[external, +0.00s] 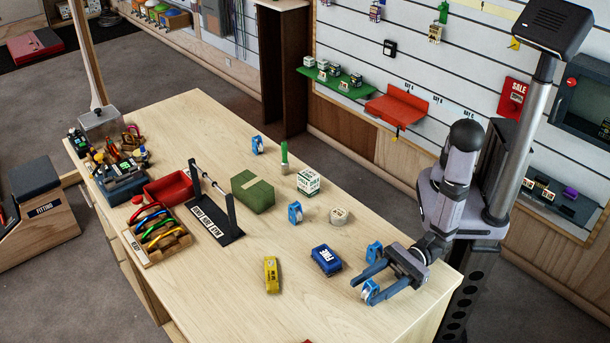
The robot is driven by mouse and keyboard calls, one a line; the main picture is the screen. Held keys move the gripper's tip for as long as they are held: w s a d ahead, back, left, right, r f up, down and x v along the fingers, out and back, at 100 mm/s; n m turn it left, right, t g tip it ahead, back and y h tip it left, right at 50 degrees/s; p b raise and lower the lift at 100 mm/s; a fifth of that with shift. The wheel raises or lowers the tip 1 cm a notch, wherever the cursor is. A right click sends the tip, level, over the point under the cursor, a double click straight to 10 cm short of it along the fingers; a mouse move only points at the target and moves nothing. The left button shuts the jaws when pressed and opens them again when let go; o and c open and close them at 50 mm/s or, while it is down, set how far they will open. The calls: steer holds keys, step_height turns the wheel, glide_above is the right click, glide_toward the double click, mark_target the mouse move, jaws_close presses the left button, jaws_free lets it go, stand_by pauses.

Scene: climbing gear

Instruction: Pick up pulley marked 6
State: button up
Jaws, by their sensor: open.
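Several blue-and-white pulleys stand on the wooden table. One pulley (370,292) is at my gripper's fingertips, near the front right of the table. Another pulley (374,252) stands just behind my gripper. A third pulley (295,212) is near the middle of the table, and a further pulley (257,145) stands at the back. I cannot read a number on any of them, so I cannot tell which is marked 6. My gripper (363,292) is open and low over the table, its fingers pointing left. I cannot tell whether it touches the pulley between its tips.
A blue pouch (326,260) and a yellow item (272,274) lie left of my gripper. A white roll (339,216), a green-and-white box (308,182), a green bag (253,191) and a black stand (216,215) are farther back.

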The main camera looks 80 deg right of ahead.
mark_target(372, 283)
steer(key=shift+c, duration=0.3)
jaws_close()
steer(key=c, duration=1.1)
jaws_free()
steer(key=shift+r, duration=0.15)
steer(key=shift+r+b, duration=0.3)
steer(key=shift+r, duration=4.6)
